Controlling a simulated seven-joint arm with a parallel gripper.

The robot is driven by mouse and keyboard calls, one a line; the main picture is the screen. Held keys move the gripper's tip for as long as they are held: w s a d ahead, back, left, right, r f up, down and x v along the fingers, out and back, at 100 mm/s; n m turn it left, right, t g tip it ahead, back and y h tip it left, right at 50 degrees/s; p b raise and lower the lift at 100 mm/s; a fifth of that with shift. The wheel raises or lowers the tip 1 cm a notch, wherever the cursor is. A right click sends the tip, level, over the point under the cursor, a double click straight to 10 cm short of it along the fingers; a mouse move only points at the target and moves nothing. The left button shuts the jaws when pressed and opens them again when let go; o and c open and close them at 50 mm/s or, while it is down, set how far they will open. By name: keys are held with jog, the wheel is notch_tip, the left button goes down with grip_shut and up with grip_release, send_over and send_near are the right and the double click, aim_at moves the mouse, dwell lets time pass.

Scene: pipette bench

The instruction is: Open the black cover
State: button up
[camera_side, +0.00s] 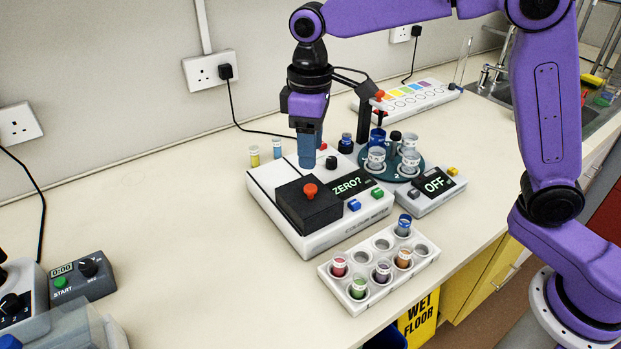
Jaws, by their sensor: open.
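The black cover (308,208) is a dark box shape with a red knob (310,190) on top. It sits shut on the white colorimeter (270,193), whose display reads "ZERO?". My gripper (306,163) points straight down, with its blue fingers above the back part of the colorimeter, behind the knob in the picture and apart from it. It is open with nothing seen between the fingers; the gap between them is hard to see from this side.
A round carousel (381,181) and a box reading "OFF" (432,184) are at the right. Two small vials (255,156) stand behind the colorimeter. The bench to the left is clear up to a timer (82,277).

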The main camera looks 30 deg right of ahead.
aim_at(310, 187)
notch_tip(310, 187, down, 8)
jog(key=shift+f, duration=0.1)
dwell(0.4)
